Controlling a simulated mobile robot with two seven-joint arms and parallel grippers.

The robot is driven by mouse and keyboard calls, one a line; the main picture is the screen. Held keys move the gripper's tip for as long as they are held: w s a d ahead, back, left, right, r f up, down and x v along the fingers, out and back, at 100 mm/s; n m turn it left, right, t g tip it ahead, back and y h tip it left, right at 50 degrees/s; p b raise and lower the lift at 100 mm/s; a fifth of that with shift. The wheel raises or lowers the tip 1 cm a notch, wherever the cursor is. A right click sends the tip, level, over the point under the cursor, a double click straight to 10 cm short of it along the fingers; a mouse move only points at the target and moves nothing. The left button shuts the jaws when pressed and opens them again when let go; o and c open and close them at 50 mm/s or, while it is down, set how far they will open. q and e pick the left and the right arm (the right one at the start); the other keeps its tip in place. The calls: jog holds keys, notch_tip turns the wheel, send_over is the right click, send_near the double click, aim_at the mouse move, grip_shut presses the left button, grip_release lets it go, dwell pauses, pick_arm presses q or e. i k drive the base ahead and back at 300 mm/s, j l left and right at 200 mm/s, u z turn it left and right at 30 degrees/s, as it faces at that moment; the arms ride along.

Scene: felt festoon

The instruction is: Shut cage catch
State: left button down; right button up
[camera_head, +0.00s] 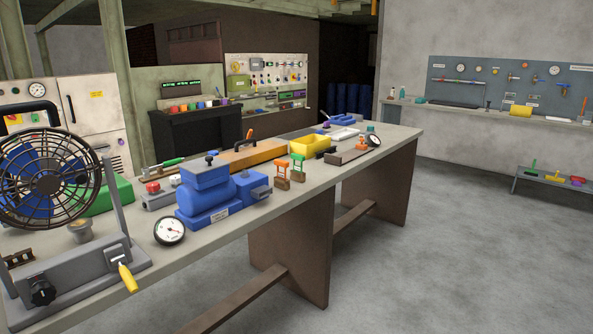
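A desk fan with a round black wire cage (48,180) stands at the near left end of the workbench. Its grey base (85,292) carries a black knob (41,291) and a plate with a yellow-handled lever (127,277) that angles down over the bench's front edge. I cannot make out a catch on the cage, or whether it is open or shut. The cage's left edge is cut off by the frame. Neither of my grippers is in view.
A dial gauge (169,231), a blue machine (207,197) and a green box (107,196) stand to the fan's right. Several tools and a yellow bin (311,144) lie farther along the workbench (398,135).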

aim_at(128, 279)
jog(key=k+j, duration=0.1)
jog(key=j, duration=0.35)
jog(key=j+z, duration=0.1)
jog(key=j, duration=0.35)
jog(key=k+j+z, duration=0.1)
jog(key=j, duration=0.35)
jog(key=k+j, duration=0.15)
jog(key=j, duration=0.3)
jog(key=k+j+z, duration=0.1)
jog(key=j, duration=0.35)
jog(key=k+j, duration=0.15)
jog(key=j, duration=0.25)
jog(key=i+z, duration=0.05)
